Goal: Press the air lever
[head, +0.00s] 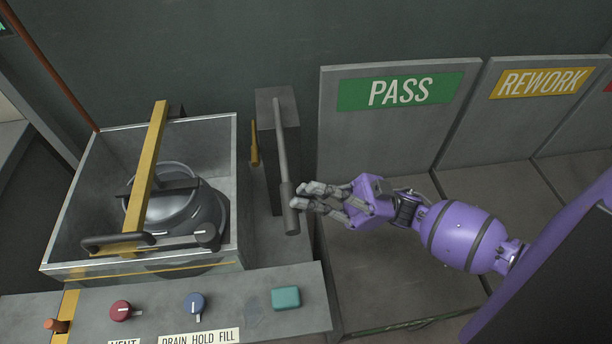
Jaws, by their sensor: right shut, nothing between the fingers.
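The air lever (281,155) is a grey rod with a thicker dark grip at its lower end, on a dark grey post (289,110) right of the tank. My right gripper (300,195) comes in from the right with its fingers shut and empty. Its fingertips are at the lever's grip, on the right side of it. I cannot tell whether they touch it. My left gripper is not in view.
An open tank (238,150) on the left holds a round metal cylinder (172,205) under a yellow bar (150,165). A front panel has a red knob (120,310), a blue knob (194,306) and a teal button (286,298). PASS (385,130) and REWORK (520,115) bays stand right.

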